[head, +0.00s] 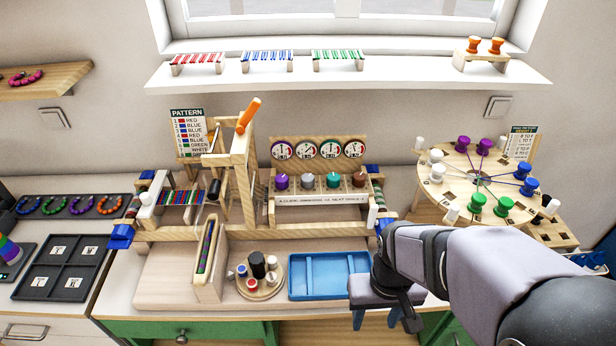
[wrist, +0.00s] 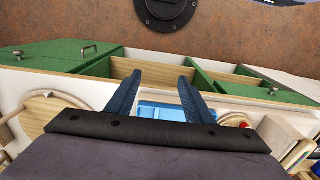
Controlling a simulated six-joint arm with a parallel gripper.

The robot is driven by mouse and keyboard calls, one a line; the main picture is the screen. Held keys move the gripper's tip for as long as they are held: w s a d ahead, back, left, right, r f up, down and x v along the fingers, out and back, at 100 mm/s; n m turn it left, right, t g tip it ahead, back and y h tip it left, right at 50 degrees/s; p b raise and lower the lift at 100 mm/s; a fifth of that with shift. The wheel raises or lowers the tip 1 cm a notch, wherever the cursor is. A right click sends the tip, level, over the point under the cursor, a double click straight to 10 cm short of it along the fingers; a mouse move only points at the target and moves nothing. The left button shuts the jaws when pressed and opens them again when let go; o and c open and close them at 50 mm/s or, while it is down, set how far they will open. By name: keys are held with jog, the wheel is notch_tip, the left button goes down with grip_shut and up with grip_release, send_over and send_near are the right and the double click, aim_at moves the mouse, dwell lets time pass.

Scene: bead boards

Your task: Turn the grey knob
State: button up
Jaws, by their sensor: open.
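The grey knob (head: 333,181) is one of a row of knobs on a wooden panel at the middle back of the bench in the head view. Each knob sits below a round dial (head: 331,150). My gripper (head: 386,318) is at the bench's front edge, low and to the right of the knob, and well apart from it. Its two blue fingers are spread with nothing between them, as the wrist view also shows (wrist: 155,85). The wrist view does not show the knob.
A blue tray (head: 328,291) and a round holder (head: 247,292) with bobbins lie in front of the panel. A wooden loom-like frame (head: 243,170) with an orange-tipped lever stands left of it. A round board (head: 462,165) with coloured spools stands at right.

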jog(key=n+t+p, duration=0.2)
jog(key=t, duration=0.2)
send_near(308, 178)
jog(key=f, duration=0.1)
jog(key=shift+t+y, duration=0.3)
jog(key=shift+y, duration=0.1)
jog(key=shift+d+p+x, duration=0.15)
jog(key=shift+p+x, duration=0.6)
jog(key=shift+x, duration=1.2)
jog(key=shift+d+p+x, duration=0.1)
jog(key=shift+p+x, duration=0.6)
jog(key=shift+x, duration=1.25)
jog(key=shift+s, duration=0.1)
